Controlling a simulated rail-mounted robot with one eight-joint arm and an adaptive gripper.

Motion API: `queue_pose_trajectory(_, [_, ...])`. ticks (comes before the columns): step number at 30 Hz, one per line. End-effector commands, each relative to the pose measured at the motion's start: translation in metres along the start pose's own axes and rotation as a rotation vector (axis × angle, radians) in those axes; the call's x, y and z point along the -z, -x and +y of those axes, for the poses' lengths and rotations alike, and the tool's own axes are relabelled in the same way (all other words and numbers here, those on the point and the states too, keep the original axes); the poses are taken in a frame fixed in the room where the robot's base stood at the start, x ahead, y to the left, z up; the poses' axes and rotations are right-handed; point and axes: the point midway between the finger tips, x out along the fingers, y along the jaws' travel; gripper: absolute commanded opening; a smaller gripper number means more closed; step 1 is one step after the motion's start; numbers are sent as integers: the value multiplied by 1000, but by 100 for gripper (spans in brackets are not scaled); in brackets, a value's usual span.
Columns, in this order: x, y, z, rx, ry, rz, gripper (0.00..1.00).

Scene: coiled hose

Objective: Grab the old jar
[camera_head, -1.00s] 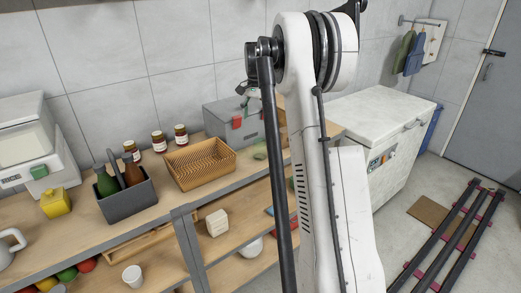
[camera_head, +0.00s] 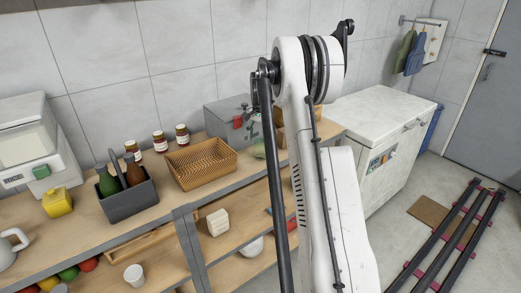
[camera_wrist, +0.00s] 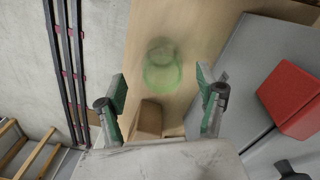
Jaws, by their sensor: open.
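A see-through green glass jar (camera_wrist: 162,68) stands on the wooden shelf top in the wrist view, just ahead of and between my fingertips. In the head view a small part of the green glass (camera_head: 258,151) shows right of the basket, partly hidden by my arm. My gripper (camera_wrist: 161,85) is open, with one green-padded finger on each side and nothing between them touching the jar that I can see. Several jars with white labels (camera_head: 160,141) stand at the wall behind the basket.
A brown block (camera_wrist: 149,118) sits near my fingers. A wicker basket (camera_head: 201,163) and bottle caddy (camera_head: 129,202) stand left. A white chest freezer (camera_head: 375,125) is right.

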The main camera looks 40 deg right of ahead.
Motion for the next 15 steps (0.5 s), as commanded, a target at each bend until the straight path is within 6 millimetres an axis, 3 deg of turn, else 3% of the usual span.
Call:
queue_pose_trajectory(9, [1,-40,-3,0,0,0,69])
queue_pose_trajectory(15, [1,-46,-3,0,0,0,69])
